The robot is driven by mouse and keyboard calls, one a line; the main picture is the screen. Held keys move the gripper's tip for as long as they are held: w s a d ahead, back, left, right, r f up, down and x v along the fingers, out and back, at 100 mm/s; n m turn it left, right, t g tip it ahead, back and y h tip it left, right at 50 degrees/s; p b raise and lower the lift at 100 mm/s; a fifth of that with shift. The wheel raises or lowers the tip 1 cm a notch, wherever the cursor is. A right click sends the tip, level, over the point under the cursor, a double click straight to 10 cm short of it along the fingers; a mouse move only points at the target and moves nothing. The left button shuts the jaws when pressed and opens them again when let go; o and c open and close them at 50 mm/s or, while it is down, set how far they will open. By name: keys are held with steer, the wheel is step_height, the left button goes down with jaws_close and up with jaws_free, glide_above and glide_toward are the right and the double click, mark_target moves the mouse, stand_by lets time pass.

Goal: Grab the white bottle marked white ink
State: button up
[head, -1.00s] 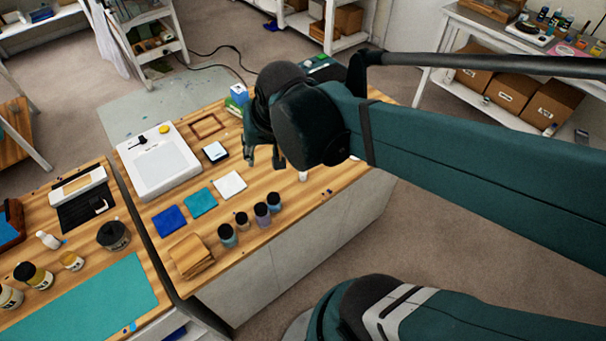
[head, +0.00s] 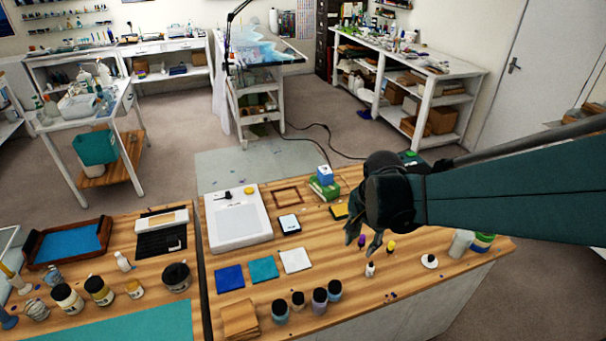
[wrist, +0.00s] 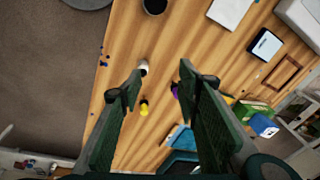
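A small white bottle (head: 370,269) stands upright near the front edge of the wooden table. Its label is too small to read. It also shows in the wrist view (wrist: 144,68), just past the tip of the left finger and partly covered by it. My gripper (head: 360,241) is above the table, behind and slightly left of the bottle in the head view. Whether a finger touches the bottle cannot be told.
A purple bottle (wrist: 174,90) and a yellow bottle (wrist: 144,107) stand close by. A white-based item with a dark top (head: 430,261) stands to the right. Several dark-capped jars (head: 320,301) line the front left. A green box (head: 324,189) is behind.

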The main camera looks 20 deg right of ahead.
mark_target(372, 263)
steer(key=d+f+m, duration=0.1)
steer(key=f, duration=0.1)
steer(key=d+f+m+g, duration=0.1)
steer(key=d+f+m, duration=0.2)
steer(key=d+f, duration=0.1)
steer(key=shift+s+d+f+m+g+y, duration=0.1)
steer(key=shift+s+d+m+g+y, duration=0.1)
steer(key=shift+s+m+g+y, duration=0.15)
steer(key=shift+w+f, duration=0.1)
steer(key=shift+f, duration=1.2)
steer(key=shift+f, duration=0.1)
steer(key=shift+w+f+b, duration=0.15)
steer(key=shift+f+b, duration=0.25)
steer(key=shift+f, duration=2.1)
steer(key=c, duration=0.9)
